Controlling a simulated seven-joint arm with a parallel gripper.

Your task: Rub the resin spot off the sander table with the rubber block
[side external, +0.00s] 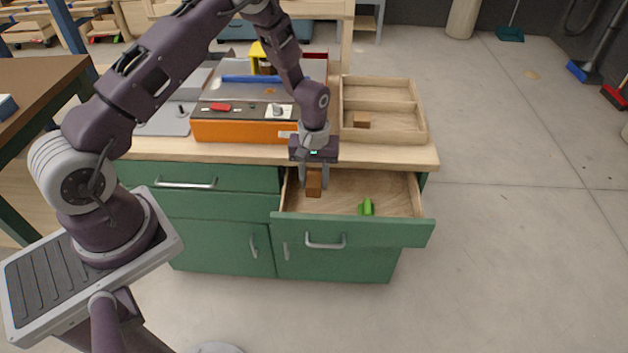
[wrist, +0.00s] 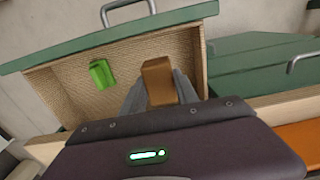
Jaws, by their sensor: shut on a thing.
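My gripper (side external: 313,182) is shut on a brown rubber block (side external: 314,183) and holds it over the left part of the open drawer. In the wrist view the block (wrist: 158,82) sits upright between the two grey fingers (wrist: 157,92). The sander table (side external: 240,92) is the grey top of the orange machine on the bench, behind and left of my gripper. A small orange-brown resin spot (side external: 270,91) shows on it, right of the middle, below the blue bar.
The drawer (side external: 345,190) stands open and holds a green object (side external: 366,207), also in the wrist view (wrist: 102,73). A wooden divided tray (side external: 385,137) with a small brown block (side external: 361,120) stands on the bench at right. A blue bar (side external: 250,79) crosses the sander.

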